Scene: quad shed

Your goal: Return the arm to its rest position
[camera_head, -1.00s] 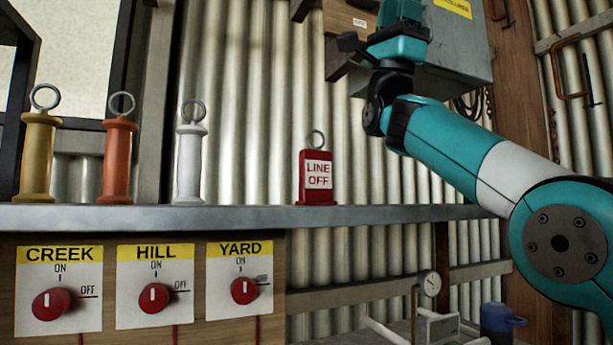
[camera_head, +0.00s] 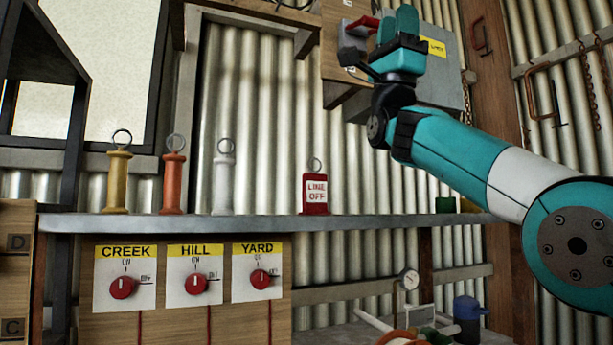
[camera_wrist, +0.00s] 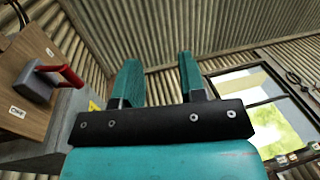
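My arm is teal and white and reaches in from the right in the head view, bent upward at the wrist. My gripper (camera_head: 397,24) is raised high above the shelf, in front of a grey box on the wall. In the wrist view my gripper (camera_wrist: 158,82) points up toward the roof. Its two teal fingers stand apart with nothing between them. No object is held.
A grey box (camera_head: 440,75) and a red-handled switch (camera_head: 358,28) are on the wall close by my gripper. The shelf (camera_head: 260,226) holds yellow, orange and white ringed handles and a red LINE OFF block (camera_head: 315,194). Three red knobs sit below.

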